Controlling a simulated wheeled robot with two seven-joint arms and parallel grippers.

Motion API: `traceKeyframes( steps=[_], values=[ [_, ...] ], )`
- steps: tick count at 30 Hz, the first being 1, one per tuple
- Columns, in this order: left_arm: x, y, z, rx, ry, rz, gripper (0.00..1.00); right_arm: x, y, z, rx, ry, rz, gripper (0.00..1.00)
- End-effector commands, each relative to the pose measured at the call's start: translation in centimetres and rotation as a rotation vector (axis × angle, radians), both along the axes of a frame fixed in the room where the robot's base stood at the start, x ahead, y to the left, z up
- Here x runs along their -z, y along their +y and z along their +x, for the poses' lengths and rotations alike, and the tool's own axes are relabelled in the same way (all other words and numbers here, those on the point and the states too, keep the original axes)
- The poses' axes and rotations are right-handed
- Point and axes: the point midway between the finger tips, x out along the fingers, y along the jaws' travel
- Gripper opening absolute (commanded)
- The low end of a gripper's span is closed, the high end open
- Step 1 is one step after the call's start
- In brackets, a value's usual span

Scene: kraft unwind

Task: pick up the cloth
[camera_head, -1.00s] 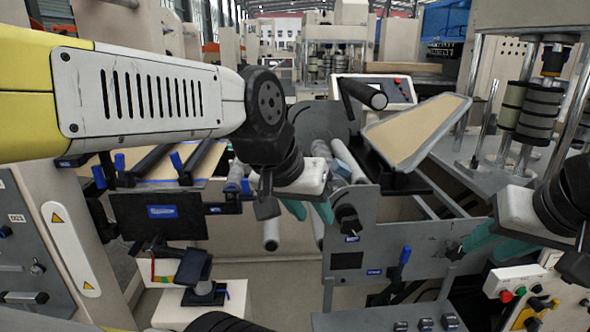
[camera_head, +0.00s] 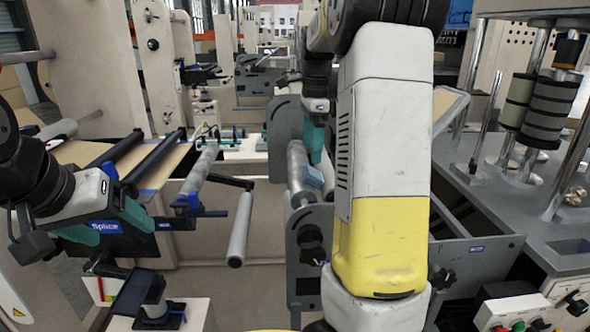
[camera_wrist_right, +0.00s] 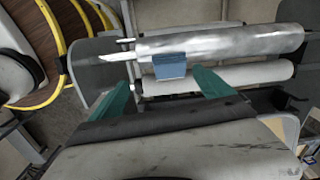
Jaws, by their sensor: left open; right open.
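The cloth (camera_head: 312,177) is a small blue folded piece lying on a shiny metal roller at the middle of the head view. It also shows in the right wrist view (camera_wrist_right: 170,66), draped on the front of the roller (camera_wrist_right: 222,43). My right gripper (camera_head: 318,150) has teal fingers and hangs just above and beside the cloth. In the right wrist view its fingers (camera_wrist_right: 163,90) are open, with the cloth ahead between them and apart from them. My left gripper (camera_head: 105,222) is open and empty at the left, near a dark panel marked Splice (camera_head: 108,227).
A second pale roller (camera_wrist_right: 220,78) lies below the metal one in the right wrist view. A grey side plate (camera_head: 285,125) stands beside the rollers. A free grey roller (camera_head: 240,230) sticks out left of it. A machine with stacked rolls (camera_head: 550,105) is at the right.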

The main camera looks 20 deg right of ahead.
Motion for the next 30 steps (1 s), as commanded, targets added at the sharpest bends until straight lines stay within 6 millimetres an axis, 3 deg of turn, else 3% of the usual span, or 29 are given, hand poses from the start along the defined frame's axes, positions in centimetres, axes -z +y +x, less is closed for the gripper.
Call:
traceKeyframes(
  steps=[8, 22, 30],
  values=[
    [0.0, 0.0, 0.0, 0.000, 0.000, 0.000, 0.75, 1.8, -0.7, 1.2, 0.109, 0.036, -0.022, 0.91],
    [0.0, 0.0, 0.0, 0.000, 0.000, 0.000, 0.75, 7.9, -0.6, 1.3, 0.108, 0.034, -0.021, 0.91],
    [0.0, 0.0, 0.0, 0.000, 0.000, 0.000, 0.75, 8.5, -0.5, 1.4, 0.106, 0.030, -0.022, 0.91]
  ],
)
